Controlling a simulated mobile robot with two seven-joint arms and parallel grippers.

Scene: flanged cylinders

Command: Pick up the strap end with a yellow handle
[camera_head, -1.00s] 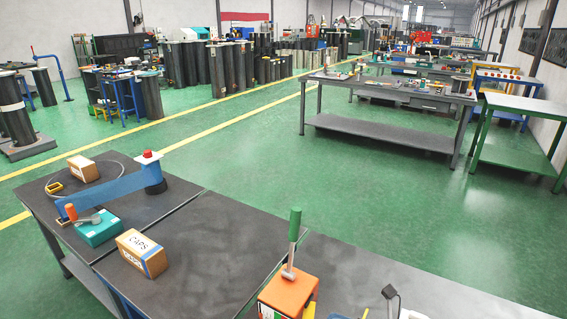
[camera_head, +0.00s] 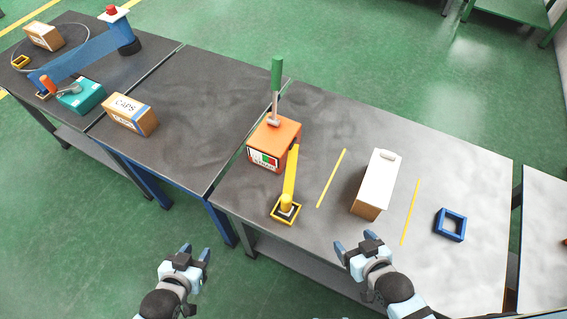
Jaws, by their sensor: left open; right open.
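The strap end with a yellow handle (camera_head: 286,201) stands on the grey table in a small yellow square frame (camera_head: 275,217). A flat yellow strap (camera_head: 291,168) runs from it up to the right side of an orange box (camera_head: 285,131) with a green-handled lever (camera_head: 277,78). My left gripper (camera_head: 194,257) is open and empty in front of the tables, over the floor, to the lower left of the strap end. My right gripper (camera_head: 356,244) is open and empty at the front of the table, to the lower right of the strap end.
A white-topped carton (camera_head: 375,184) stands between two yellow lines, just beyond my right gripper. A blue square frame (camera_head: 450,225) lies at the right. A CAPS box (camera_head: 131,114), a teal box (camera_head: 80,97) and a blue strap (camera_head: 83,56) are on the left tables.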

